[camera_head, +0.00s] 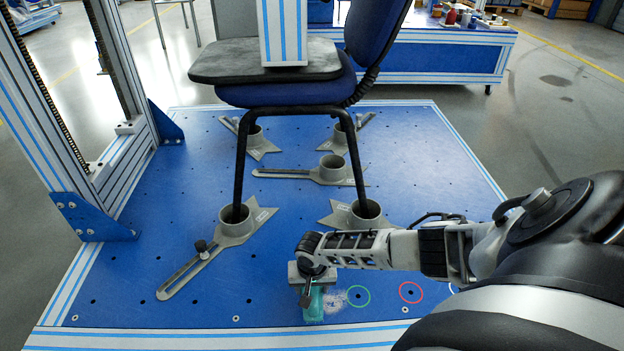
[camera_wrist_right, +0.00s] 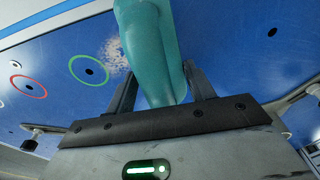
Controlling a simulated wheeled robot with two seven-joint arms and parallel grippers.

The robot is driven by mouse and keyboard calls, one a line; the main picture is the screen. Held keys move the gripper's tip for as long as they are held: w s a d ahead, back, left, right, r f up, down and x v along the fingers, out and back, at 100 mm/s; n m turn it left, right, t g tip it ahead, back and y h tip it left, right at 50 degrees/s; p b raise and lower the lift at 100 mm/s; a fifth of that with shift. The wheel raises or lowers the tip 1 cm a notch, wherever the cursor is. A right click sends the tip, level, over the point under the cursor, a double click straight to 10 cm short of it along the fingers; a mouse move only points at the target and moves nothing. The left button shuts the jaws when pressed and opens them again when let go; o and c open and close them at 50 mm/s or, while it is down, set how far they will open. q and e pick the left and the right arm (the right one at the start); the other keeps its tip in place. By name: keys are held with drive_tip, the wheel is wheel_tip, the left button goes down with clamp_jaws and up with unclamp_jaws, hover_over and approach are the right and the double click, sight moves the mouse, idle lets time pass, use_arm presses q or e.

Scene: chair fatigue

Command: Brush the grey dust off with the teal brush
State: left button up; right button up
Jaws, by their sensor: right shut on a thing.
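The teal brush (camera_head: 314,304) is in my right gripper (camera_head: 308,287), low over the front of the blue plate. In the right wrist view the brush (camera_wrist_right: 152,50) stands between the two dark fingers of the gripper (camera_wrist_right: 158,88). Whether its bristles touch the plate cannot be seen. A pale grey dust patch (camera_head: 336,301) lies right beside the brush, on its right in the head view, left of the green ring. The dust (camera_wrist_right: 116,55) also shows in the wrist view, partly behind the brush. My left gripper is not in view.
A green ring (camera_head: 358,287) and a red ring (camera_head: 411,283) mark holes in the blue plate (camera_head: 150,240). A chair (camera_head: 290,92) stands on the plate, its legs in grey cup clamps (camera_head: 236,226). A frame post (camera_head: 60,110) rises at left. The plate's front left is clear.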

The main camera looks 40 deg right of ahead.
drive_tip(key=shift+f+b, duration=0.3)
drive_tip(key=shift+f, duration=0.7)
idle(0.4)
drive_tip(key=shift+s+d+r+p, duration=0.2)
drive_tip(key=shift+s+d+p, duration=0.6)
drive_tip(key=shift+s+d, duration=0.25)
drive_tip(key=shift+s+d+f+p, duration=0.15)
drive_tip(key=shift+s+d+p, duration=0.25)
drive_tip(key=shift+s+d, duration=1)
drive_tip(key=shift+s+d+f+p, duration=0.1)
drive_tip(key=shift+s+d+p, duration=0.3)
drive_tip(key=shift+s+d, duration=0.95)
drive_tip(key=shift+w+d+r, duration=0.1)
drive_tip(key=shift+w+d, duration=0.15)
drive_tip(key=shift+d, duration=0.05)
drive_tip(key=shift+w+a, duration=1.35)
drive_tip(key=shift+a, duration=0.3)
drive_tip(key=shift+w+a, duration=2.2)
drive_tip(key=shift+a, duration=0.3)
